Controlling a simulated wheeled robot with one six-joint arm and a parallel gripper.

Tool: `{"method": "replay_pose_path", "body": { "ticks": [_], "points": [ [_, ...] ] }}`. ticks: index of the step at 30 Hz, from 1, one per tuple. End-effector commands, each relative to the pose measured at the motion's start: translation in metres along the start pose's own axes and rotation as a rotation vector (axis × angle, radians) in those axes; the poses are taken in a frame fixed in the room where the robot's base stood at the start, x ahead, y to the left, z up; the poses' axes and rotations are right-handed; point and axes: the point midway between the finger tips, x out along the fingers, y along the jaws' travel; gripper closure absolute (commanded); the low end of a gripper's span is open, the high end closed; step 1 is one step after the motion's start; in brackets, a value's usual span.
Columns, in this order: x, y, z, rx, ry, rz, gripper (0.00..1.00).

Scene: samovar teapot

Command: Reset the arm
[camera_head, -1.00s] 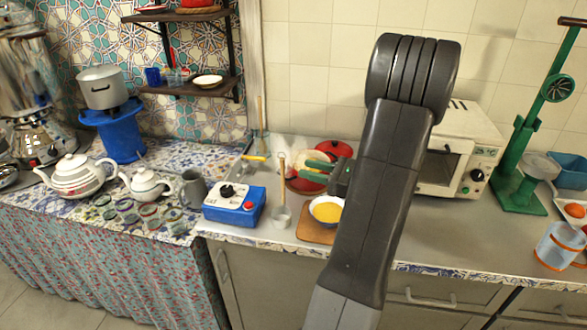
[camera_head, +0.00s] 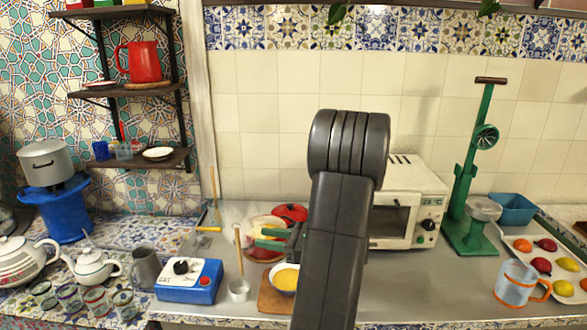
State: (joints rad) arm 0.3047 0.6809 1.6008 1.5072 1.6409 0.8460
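My arm rises in front of the counter in the middle of the head view and bends over at the top. My gripper (camera_head: 272,238) shows in part to the left of the arm, as green finger-like parts near the red pot. The arm hides the rest of it, and I cannot tell whether it is open or shut. Nothing is clearly held. A bowl of yellow liquid (camera_head: 286,279) on a wooden board (camera_head: 268,301) sits below the gripper, partly behind the arm.
A blue appliance (camera_head: 188,281), a grey pitcher (camera_head: 145,268) and teapots (camera_head: 92,267) stand left. A white toaster oven (camera_head: 414,203), green press (camera_head: 473,190), glass mug (camera_head: 519,284) and fruit tray (camera_head: 566,262) stand right. The counter (camera_head: 430,290) right of my arm is clear.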

Motion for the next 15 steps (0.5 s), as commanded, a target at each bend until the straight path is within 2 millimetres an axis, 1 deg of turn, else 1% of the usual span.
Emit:
{"method": "replay_pose_path", "body": {
  "ticks": [1, 3, 12, 14, 15],
  "points": [
    [0.011, 0.001, 0.002, 0.001, 0.000, 0.004, 0.67],
    [0.025, 0.001, 0.002, 0.001, 0.000, 0.005, 0.67],
    [0.083, 0.001, 0.002, 0.001, 0.000, 0.004, 0.67],
    [0.090, 0.001, -0.006, 0.002, 0.001, 0.002, 0.67],
    [0.088, 0.000, 0.005, -0.003, 0.001, -0.001, 0.67]
  ]
}}
